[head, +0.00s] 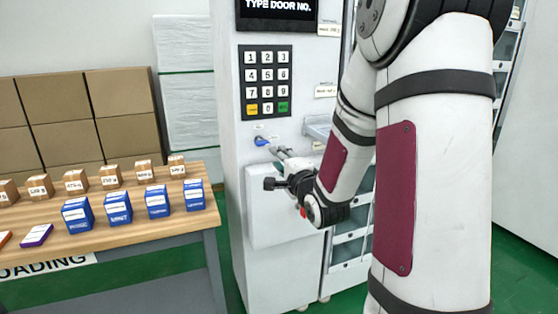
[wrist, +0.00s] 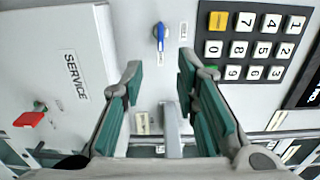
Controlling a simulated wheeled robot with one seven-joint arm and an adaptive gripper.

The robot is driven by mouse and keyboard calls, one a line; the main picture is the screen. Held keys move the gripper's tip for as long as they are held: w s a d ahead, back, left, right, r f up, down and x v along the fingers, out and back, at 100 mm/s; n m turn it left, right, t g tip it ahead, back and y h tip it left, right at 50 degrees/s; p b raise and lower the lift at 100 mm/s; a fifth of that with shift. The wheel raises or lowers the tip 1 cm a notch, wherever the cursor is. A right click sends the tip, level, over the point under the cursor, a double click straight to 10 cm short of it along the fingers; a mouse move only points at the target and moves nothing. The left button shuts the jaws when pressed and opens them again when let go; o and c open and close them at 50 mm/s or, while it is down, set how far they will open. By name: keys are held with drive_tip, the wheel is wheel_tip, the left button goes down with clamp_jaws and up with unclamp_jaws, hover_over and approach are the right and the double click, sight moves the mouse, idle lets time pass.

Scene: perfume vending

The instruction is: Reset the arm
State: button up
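My gripper (head: 280,153) is in front of the white vending machine (head: 285,222), just below its keypad, in the head view. In the wrist view my gripper (wrist: 160,65) has its two green-padded fingers spread apart, with nothing held between them. A blue knob (head: 262,141) on the machine front is just beyond the fingertips. The knob also shows in the wrist view (wrist: 160,36), seen past the gap between the fingers. I cannot tell exactly how far the fingertips are from the panel.
The keypad (head: 267,80) sits above the knob, under a dark screen (head: 277,14). A SERVICE door (wrist: 60,60) and a red knob (wrist: 29,119) are near the fingers. A wooden table (head: 150,224) with blue and brown boxes stands left. Stacked cartons (head: 60,110) are behind it.

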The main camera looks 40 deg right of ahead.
drive_tip(key=s+a+f+n+g+y, duration=0.1)
drive_tip(key=s+a+n+g+y, duration=0.1)
drive_tip(key=s+a+n+g, duration=0.8)
drive_tip(key=s+a+n+g+y, duration=0.25)
drive_tip(key=s+a+n, duration=0.4)
drive_tip(key=s, duration=0.65)
drive_tip(key=s+a+n+g+y, duration=0.1)
drive_tip(key=s+a+n+g, duration=0.35)
drive_tip(key=s+a, duration=0.65)
drive_tip(key=s+d+r+t+p, duration=0.1)
drive_tip(key=r+t+p, duration=0.1)
drive_tip(key=r+p, duration=0.5)
drive_tip(key=s+d+r+t+p, duration=0.1)
drive_tip(key=d+r+p, duration=0.1)
drive_tip(key=r+p, duration=0.5)
drive_tip(key=shift+s+d+r+t+p, duration=0.2)
drive_tip(key=shift+r+t+p, duration=0.2)
drive_tip(key=shift+r, duration=0.2)
drive_tip(key=shift+h, duration=0.25)
